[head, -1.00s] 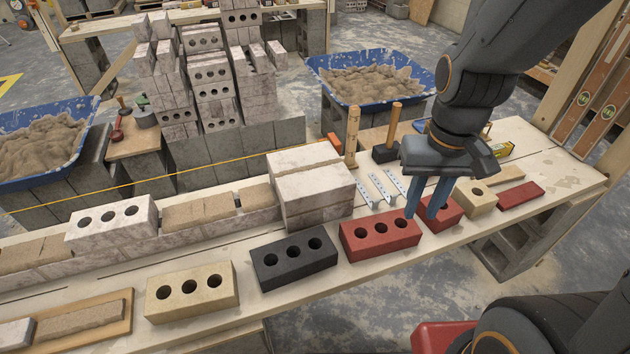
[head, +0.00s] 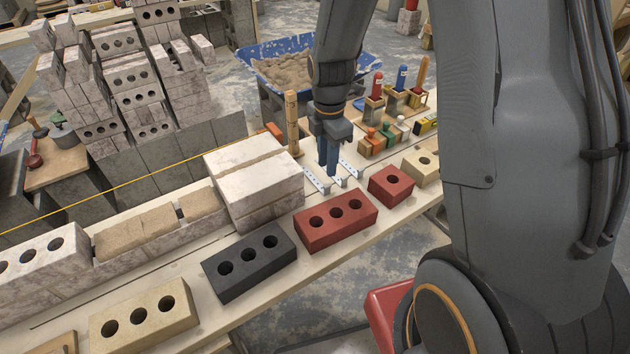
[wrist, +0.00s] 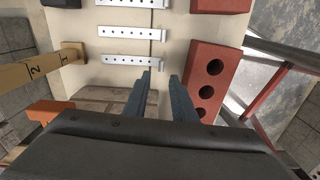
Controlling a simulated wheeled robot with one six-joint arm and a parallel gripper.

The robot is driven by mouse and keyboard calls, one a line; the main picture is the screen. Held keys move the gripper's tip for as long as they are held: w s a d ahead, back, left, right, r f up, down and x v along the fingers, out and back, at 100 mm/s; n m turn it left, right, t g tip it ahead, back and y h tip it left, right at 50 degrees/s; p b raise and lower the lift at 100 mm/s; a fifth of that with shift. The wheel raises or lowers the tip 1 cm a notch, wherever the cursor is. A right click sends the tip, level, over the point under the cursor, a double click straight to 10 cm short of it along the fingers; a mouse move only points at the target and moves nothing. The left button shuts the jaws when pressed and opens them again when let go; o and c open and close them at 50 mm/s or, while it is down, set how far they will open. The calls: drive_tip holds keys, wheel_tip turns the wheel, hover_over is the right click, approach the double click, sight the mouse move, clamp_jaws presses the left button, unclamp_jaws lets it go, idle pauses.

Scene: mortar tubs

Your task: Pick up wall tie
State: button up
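Three perforated silvery metal wall ties lie side by side on the bench. In the wrist view they are the near tie (wrist: 130,60), the middle tie (wrist: 128,32) and the far tie (wrist: 130,3), each with a bent end at the right. In the head view the left tie (head: 315,181) and right tie (head: 350,170) show beside my gripper (head: 331,172), whose blue fingers partly hide the middle one. In the wrist view my gripper (wrist: 162,76) is open, with nothing between its fingertips. The fingertips appear just short of the near tie's bent end.
A red three-hole brick (head: 336,219) and a red half brick (head: 390,186) stand in front of the ties. A pale block stack (head: 254,190) is to the left, with a wooden post (head: 292,122) behind. Small coloured-topped blocks (head: 384,134) stand beyond.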

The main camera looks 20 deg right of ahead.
drive_tip(key=shift+n, duration=0.4)
wheel_tip(320, 180, down, 8)
drive_tip(key=shift+s+d+f+p, duration=0.15)
drive_tip(key=shift+f+p, duration=0.1)
drive_tip(key=shift+p, duration=0.15)
clamp_jaws()
